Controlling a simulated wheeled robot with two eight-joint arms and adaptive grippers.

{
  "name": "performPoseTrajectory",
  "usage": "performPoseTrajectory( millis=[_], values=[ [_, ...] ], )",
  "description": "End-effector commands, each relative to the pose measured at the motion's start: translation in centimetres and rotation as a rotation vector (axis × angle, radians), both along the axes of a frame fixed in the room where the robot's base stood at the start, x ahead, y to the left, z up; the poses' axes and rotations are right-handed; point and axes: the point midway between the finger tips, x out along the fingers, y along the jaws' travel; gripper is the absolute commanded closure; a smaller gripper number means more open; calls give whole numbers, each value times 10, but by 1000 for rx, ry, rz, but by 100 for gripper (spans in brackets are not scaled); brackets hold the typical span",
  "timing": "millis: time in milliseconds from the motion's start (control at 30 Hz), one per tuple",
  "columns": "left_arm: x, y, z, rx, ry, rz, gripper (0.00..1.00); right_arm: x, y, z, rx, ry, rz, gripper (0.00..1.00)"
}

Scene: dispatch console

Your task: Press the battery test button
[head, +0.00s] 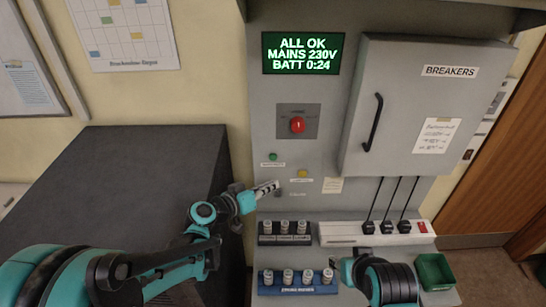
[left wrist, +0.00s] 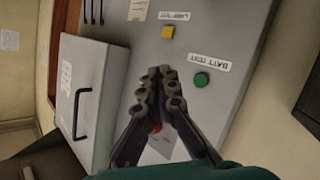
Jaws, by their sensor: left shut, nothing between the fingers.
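The green battery test button (head: 273,157) sits on the grey console's front, below the red knob. In the left wrist view it shows as a round green button (left wrist: 201,79) beside a label reading BATT TEST. My left gripper (head: 274,187) is shut and empty. In the head view its fingertips are below the green button, apart from it in the picture. In the left wrist view the closed fingertips (left wrist: 158,73) lie left of the button; the gap to the panel is hard to judge. My right gripper's fingers do not show.
A yellow button (head: 302,174), labelled LAMP TEST in the wrist view, is close by. The red knob (head: 297,125) is above. The breaker door (head: 400,110) is at right. A blue rack (head: 298,290) and green bin (head: 434,270) stand below.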

Motion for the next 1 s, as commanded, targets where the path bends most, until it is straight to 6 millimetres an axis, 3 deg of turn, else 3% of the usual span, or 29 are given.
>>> performPoseTrajectory(
  millis=[267, 700, 1000],
  values=[
    [14, 0, 0, 0, 0, 0, 100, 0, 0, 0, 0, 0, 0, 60],
    [73, 0, -1, 0, 0, 0, 100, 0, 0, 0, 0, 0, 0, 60],
    [88, 0, 0, 0, 0, 0, 100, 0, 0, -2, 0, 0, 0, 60]
  ],
)
